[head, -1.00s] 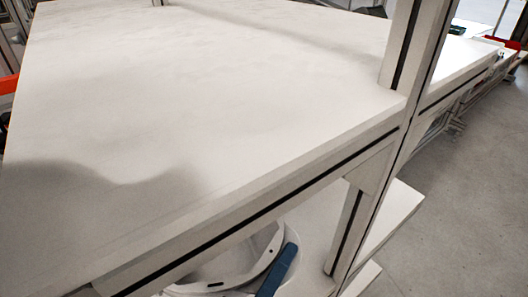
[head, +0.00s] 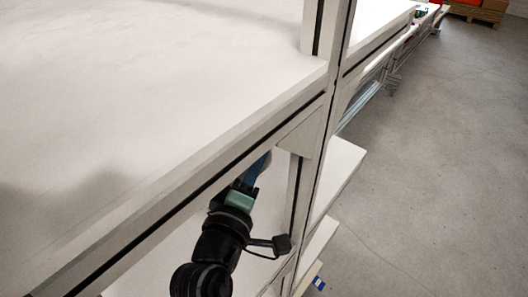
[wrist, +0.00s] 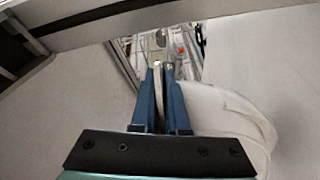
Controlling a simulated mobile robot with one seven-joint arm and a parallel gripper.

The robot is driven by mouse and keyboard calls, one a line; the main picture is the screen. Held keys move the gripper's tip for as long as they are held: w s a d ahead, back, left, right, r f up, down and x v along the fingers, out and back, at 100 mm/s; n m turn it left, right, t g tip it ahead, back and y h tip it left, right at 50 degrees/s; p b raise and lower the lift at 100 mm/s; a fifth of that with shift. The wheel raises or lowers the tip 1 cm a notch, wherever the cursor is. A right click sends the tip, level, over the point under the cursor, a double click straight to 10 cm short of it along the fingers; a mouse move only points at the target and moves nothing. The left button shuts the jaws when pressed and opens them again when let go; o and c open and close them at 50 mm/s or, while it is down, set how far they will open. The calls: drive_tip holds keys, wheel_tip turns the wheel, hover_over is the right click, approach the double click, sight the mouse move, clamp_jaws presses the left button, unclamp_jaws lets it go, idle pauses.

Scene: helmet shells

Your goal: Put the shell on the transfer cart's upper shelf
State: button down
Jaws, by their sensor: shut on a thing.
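The white shell (wrist: 232,112) shows in the wrist view, right of and between my fingers. My gripper (wrist: 160,72) has its two blue fingers close together, shut on the shell's thin edge. In the head view my gripper (head: 258,168) is below the white upper surface (head: 150,90), above a lower white shelf (head: 185,248). The fingertips and the shell are hidden there behind the front beam. I cannot tell from these views whether the upper surface belongs to the transfer cart.
A pale upright post (head: 325,110) stands right of my gripper, and the front beam (head: 200,185) runs above it. The upper surface is bare where it shows. Grey floor (head: 430,150) lies open to the right. Far boxes (head: 480,10) stand at the top right.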

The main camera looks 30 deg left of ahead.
drive_tip(key=x, duration=0.4)
drive_tip(key=shift+r, duration=0.15)
drive_tip(key=shift+f, duration=1.85)
drive_tip(key=c, duration=0.9)
unclamp_jaws()
drive_tip(key=shift+f, duration=0.15)
drive_tip(key=shift+b+v, duration=1.7)
drive_tip(key=shift+v, duration=4.35)
